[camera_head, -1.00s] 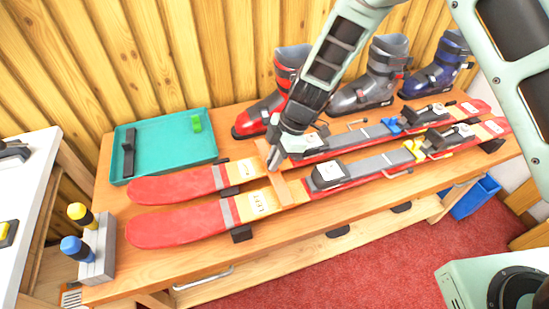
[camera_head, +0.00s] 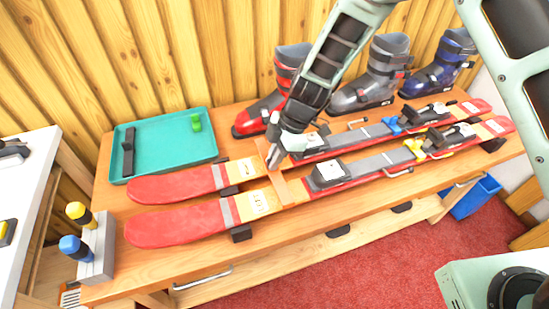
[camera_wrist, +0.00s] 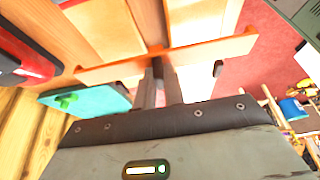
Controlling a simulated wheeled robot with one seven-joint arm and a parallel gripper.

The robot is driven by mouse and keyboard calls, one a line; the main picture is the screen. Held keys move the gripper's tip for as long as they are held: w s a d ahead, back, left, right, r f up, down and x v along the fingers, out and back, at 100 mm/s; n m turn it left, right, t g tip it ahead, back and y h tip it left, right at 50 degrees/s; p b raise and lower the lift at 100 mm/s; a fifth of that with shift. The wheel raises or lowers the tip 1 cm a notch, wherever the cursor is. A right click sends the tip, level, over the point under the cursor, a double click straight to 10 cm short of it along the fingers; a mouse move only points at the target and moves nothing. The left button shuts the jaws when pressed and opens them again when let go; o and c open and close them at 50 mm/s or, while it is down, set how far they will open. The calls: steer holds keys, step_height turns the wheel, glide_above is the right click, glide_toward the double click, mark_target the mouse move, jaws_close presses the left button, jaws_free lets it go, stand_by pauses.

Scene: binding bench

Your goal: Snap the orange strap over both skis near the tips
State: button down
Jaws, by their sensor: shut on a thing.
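Two red and yellow skis lie side by side on the wooden bench, the far ski (camera_head: 170,186) and the near ski (camera_head: 175,222), with their rounded red tips to the left. The orange strap (camera_head: 283,190) runs crosswise over both skis, on the tip side of the bindings. My gripper (camera_head: 273,160) is shut on the strap near the far ski, pointing down. In the wrist view the strap (camera_wrist: 215,48) crosses in front of my fingers (camera_wrist: 160,80). I cannot tell whether the strap's ends are fastened or whether it touches the skis along its length.
A teal tray (camera_head: 170,165) with a black piece and a green piece (camera_head: 196,122) lies at the back left. Several ski boots (camera_head: 368,82) stand along the wall. A grey holder (camera_head: 98,250) with yellow-topped and blue-topped bottles stands at the left front. The bench's front edge is clear.

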steer(key=shift+f+b, duration=2)
steer(key=shift+b, duration=0.05)
stand_by(0.4)
steer(key=c, duration=0.9)
jaws_free()
steer(key=shift+r, duration=0.1)
steer(key=shift+r+p, duration=2.7)
steer(key=shift+r, duration=2.2)
